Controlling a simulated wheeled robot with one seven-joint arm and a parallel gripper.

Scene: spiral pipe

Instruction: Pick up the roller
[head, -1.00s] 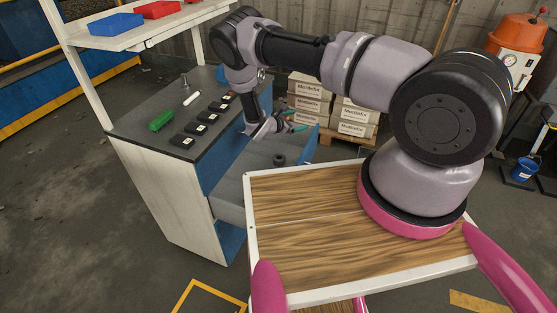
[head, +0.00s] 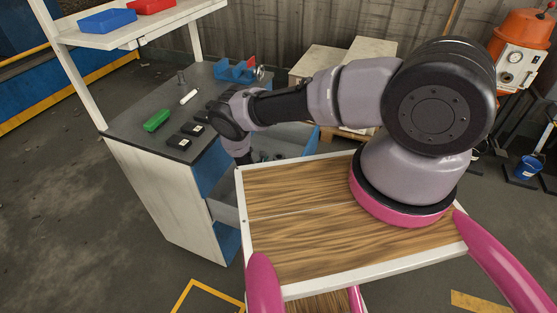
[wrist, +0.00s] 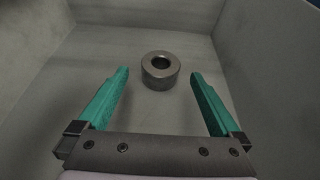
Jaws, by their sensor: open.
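The roller (wrist: 160,68) is a short grey metal cylinder with a round hole, standing on end on the floor of a grey drawer in the wrist view. My gripper (wrist: 160,80) is open, with its two green fingers apart on the left and right. The roller lies just beyond the fingertips, roughly centred between them, and nothing is held. I cannot tell from this view how high the fingertips are above the drawer floor.
The drawer walls (wrist: 270,60) rise on both sides of the gripper. In the head view the open drawer (head: 222,210) juts from a workbench (head: 150,130) bearing a green block (head: 156,120), black boxes and a blue holder (head: 238,72). Cardboard boxes (head: 318,62) stand behind.

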